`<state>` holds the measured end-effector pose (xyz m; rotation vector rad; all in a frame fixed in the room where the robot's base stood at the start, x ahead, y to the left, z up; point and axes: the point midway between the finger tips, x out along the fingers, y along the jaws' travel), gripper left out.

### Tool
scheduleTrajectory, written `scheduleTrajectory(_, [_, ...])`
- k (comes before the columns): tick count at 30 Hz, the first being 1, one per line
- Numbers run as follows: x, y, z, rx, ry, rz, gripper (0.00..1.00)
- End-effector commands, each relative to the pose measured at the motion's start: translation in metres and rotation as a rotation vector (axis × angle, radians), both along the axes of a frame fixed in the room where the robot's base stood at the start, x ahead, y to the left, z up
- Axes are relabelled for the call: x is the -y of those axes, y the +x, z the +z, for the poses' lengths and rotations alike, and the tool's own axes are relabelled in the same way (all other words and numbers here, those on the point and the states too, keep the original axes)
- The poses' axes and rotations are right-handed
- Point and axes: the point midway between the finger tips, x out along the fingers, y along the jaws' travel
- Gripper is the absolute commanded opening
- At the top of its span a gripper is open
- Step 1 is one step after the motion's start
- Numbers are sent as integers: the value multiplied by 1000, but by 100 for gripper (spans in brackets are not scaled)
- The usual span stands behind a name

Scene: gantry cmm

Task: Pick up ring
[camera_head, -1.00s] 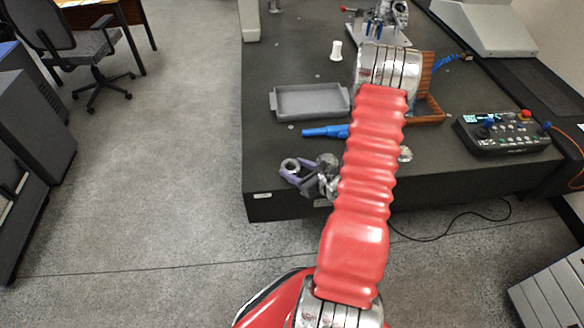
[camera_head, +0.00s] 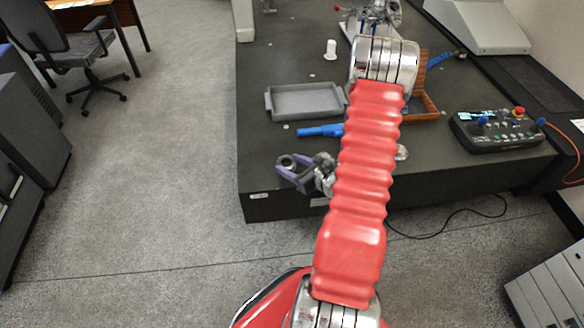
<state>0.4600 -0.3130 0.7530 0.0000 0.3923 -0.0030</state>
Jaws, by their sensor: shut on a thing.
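The ring (camera_head: 286,162) is a small dark grey loop at the tips of my gripper (camera_head: 287,168). My gripper has purple and grey fingers and is shut on the ring. It appears over the front left part of the dark table (camera_head: 262,170), close to the front edge. The view does not clearly show the gap between the ring and the table top. My red arm hides part of the table to the right of the gripper.
A grey tray (camera_head: 306,114) and a blue tool (camera_head: 320,131) lie behind the gripper. A white bobbin-shaped piece (camera_head: 331,50) stands farther back. A wooden frame (camera_head: 423,106) is partly behind my arm. A control box (camera_head: 497,134) sits at the right.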

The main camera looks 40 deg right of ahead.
Motion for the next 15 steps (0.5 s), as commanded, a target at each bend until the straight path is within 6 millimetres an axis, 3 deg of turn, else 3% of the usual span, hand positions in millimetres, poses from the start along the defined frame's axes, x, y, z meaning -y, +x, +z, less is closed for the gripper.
scheduleTrajectory(15, [0, 0, 67, 3, -3, 1, 18])
